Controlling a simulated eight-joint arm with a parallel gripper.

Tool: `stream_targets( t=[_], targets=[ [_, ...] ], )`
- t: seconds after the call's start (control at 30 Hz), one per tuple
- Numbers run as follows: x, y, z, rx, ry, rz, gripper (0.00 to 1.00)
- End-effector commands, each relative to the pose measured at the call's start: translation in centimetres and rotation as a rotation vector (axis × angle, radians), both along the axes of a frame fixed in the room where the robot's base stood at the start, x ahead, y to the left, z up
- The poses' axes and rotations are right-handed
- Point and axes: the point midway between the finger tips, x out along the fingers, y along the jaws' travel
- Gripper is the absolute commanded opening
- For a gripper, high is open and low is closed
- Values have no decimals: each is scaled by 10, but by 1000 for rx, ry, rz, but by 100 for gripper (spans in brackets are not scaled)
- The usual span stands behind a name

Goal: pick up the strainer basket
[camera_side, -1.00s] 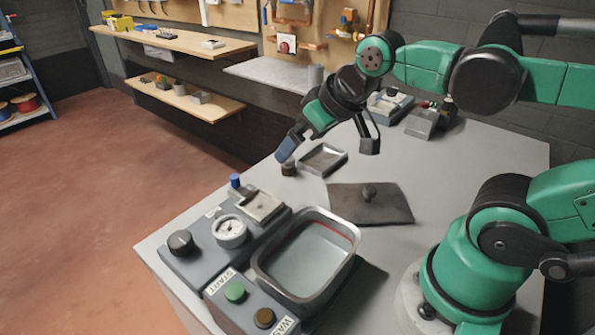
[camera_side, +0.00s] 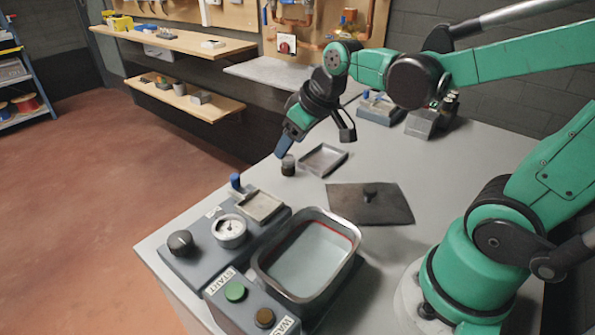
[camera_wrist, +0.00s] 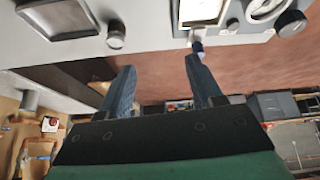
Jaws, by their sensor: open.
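The strainer basket appears to be the small dark grey cylinder (camera_side: 288,166) standing upright on the grey bench near its far left edge. It also shows in the wrist view (camera_wrist: 116,36), at upper left, beyond the left finger. My gripper (camera_side: 283,150) has blue fingers and hangs just above and slightly left of the cylinder in the side view. In the wrist view my gripper (camera_wrist: 160,68) is open, with nothing between the fingers except bench edge and floor behind. The cylinder lies outside the fingers; the side view does not clearly show the height gap.
A shallow metal tray (camera_side: 323,160) lies right of the cylinder.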

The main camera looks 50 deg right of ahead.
Motion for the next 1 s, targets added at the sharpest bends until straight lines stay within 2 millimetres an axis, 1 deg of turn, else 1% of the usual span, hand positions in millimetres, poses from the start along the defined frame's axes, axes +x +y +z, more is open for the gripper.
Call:
stream_targets(
  t=[0.03,0.2,0.3,0.43,0.6,0.67,1.0],
  targets=[
    [11,-11,-5,-1,18,10,59],
    [39,-45,-31,2,74,80,59],
    [49,-62,-49,7,94,119,59],
    [56,-77,-67,14,108,156,59],
    [59,-84,-78,18,114,177,59],
    [61,-84,-82,18,115,179,59],
    [75,-79,-117,17,114,178,59]
  ],
)
